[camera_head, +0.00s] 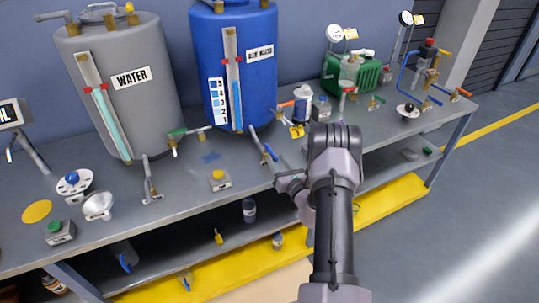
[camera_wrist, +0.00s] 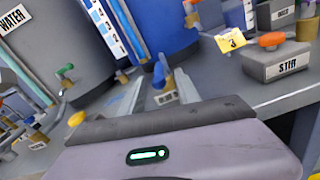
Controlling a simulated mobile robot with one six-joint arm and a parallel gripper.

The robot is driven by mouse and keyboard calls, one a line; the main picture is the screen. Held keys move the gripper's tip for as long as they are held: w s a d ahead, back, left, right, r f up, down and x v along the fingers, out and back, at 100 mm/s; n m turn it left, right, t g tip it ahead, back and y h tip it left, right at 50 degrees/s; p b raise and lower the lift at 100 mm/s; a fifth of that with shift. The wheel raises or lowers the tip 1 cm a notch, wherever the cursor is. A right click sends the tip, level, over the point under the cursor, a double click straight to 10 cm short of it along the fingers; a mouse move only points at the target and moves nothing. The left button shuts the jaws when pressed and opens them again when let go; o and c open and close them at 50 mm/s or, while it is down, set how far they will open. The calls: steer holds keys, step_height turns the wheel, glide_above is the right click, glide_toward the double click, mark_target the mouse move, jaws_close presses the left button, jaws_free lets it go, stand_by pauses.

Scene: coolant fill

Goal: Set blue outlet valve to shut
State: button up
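The blue tank (camera_head: 255,95) stands at the back of the bench and bears a level gauge. A valve with a blue handle (camera_head: 270,152) sits low at its front right. In the wrist view the blue handle (camera_wrist: 159,75) stands roughly upright, near the tank's foot. My gripper (camera_head: 279,172) is open, in front of the valve. In the wrist view its two fingers (camera_wrist: 158,92) point toward the valve, with the blue handle seen between their tips. I cannot tell whether they touch it. My arm hides part of the bench to the right.
A grey WATER tank (camera_head: 122,100) stands to the left. A box labelled STIR (camera_wrist: 277,62) with an orange knob and a yellow tag (camera_wrist: 231,40) stand right of the valve. A button box (camera_head: 219,180) sits on the bench at left. A green machine (camera_head: 365,76) is farther right.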

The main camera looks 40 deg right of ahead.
mark_target(267, 149)
steer(key=b+x, duration=0.1)
steer(key=x, duration=0.4)
steer(key=shift+w, duration=0.35)
jaws_close()
steer(key=shift+a, duration=0.1)
stand_by(0.9)
